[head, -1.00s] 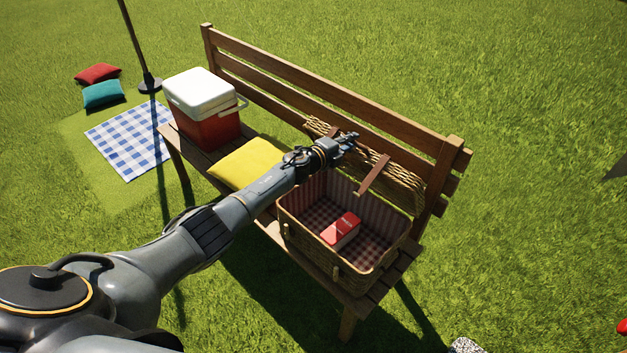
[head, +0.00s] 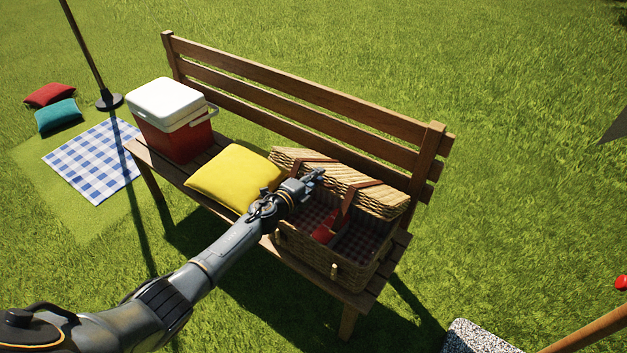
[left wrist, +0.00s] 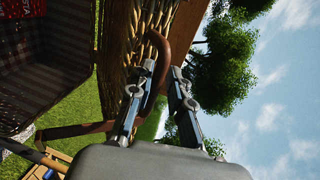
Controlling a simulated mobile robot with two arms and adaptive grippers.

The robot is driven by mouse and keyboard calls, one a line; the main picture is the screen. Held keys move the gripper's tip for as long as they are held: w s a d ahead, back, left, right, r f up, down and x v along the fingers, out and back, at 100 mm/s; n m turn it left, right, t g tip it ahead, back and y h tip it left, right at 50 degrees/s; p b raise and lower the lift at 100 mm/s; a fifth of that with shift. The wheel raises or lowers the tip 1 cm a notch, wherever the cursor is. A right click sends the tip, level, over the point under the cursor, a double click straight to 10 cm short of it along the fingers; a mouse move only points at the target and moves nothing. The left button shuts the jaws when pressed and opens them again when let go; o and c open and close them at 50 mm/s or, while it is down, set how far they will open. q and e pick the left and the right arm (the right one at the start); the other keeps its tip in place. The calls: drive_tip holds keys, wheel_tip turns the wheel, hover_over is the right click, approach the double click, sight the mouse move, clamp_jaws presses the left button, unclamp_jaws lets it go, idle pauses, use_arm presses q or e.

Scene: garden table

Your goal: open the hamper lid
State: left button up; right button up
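The wicker hamper (head: 330,262) stands on the right end of the bench, its checked lining and a red object (head: 325,230) showing inside. Its wicker lid (head: 375,200) is part-way up, tilted over the back of the opening, with brown straps on it. My left gripper (head: 318,177) is at the lid's front edge. In the left wrist view, the two fingers of the left gripper (left wrist: 163,68) stand apart, with a curved brown handle (left wrist: 163,50) close beside the left finger. I cannot tell whether they touch. My right gripper is not in view.
A yellow cushion (head: 235,178) lies left of the hamper on the bench (head: 348,303). A red and white cooler (head: 172,118) stands beyond it. The bench backrest (head: 300,95) rises behind the hamper. A speckled grey block (head: 478,338) is at the bottom right.

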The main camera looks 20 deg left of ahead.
use_arm(q)
drive_tip(key=shift+d+r, duration=0.15)
drive_tip(key=s+a+r+p, duration=0.2)
drive_tip(key=s+r+p, duration=0.1)
drive_tip(key=s+p, duration=0.2)
drive_tip(key=s+a+r+p, duration=0.2)
drive_tip(key=s+r+p, duration=0.2)
drive_tip(key=s, duration=0.4)
drive_tip(key=shift+s+a+p, duration=0.2)
drive_tip(key=shift+a+p, duration=0.1)
drive_tip(key=shift+p, duration=0.1)
idle(0.8)
idle(0.6)
